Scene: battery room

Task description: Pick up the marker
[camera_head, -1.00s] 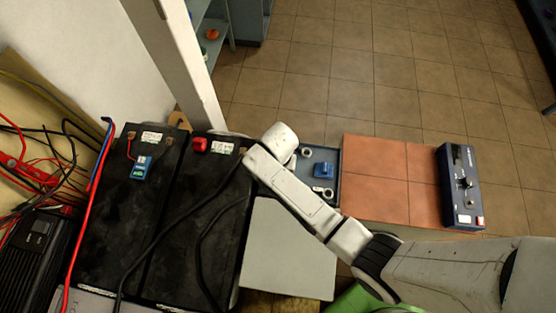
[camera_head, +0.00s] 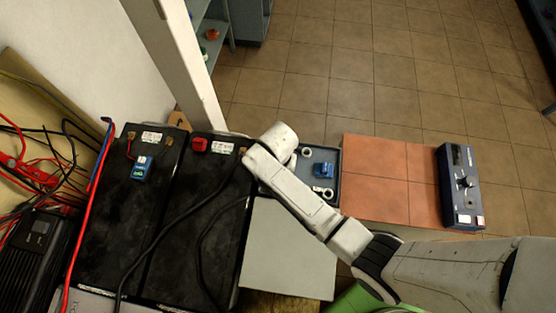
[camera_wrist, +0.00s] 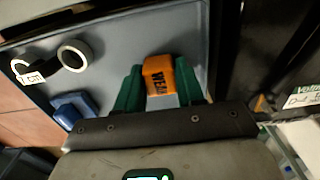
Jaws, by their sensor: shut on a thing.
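The marker (camera_wrist: 158,78), an orange block with dark lettering and a pale grey lower part, is between the green fingers of my gripper (camera_wrist: 160,88) in the wrist view. The fingers are shut on it, one on each side. It is over the grey-blue tray (camera_wrist: 120,42); I cannot tell whether it touches the tray floor. In the head view my arm hides the gripper and the marker at the left part of the tray (camera_head: 338,160).
The tray also holds a blue block (camera_head: 324,170) and pale rings (camera_head: 307,152). Black batteries (camera_head: 190,230) with cables stand left. A grey panel (camera_head: 288,255) lies in front. An orange mat (camera_head: 375,180) and a blue control box (camera_head: 460,190) are right.

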